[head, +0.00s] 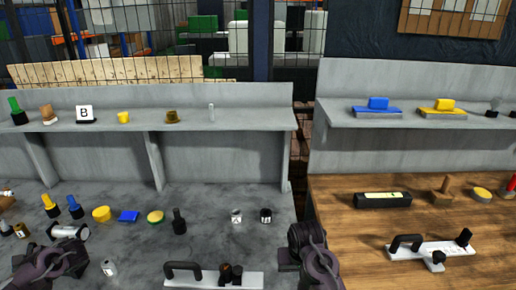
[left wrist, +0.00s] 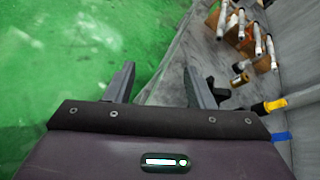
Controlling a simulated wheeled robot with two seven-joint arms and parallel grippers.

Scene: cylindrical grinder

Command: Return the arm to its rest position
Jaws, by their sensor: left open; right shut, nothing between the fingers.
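My left gripper (left wrist: 160,80) shows in the left wrist view with its two fingers apart and nothing between them. It is over the edge of the grey bench, with green floor below. In the head view my left arm comes in at the bottom left, and its fingers cannot be made out there. My right gripper (head: 288,260) is at the bottom of the head view, over the right end of the grey bench (head: 205,190). It is shut and holds nothing. Its fingers are partly hidden by my own dark arm links.
A white plate with a black handle (head: 184,268) lies close left of my right gripper. Several small items, such as a black bottle (head: 179,222), stand on the grey bench. The wooden bench (head: 350,235) holds another handled plate (head: 432,250). Grey shelves (head: 225,119) stand behind.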

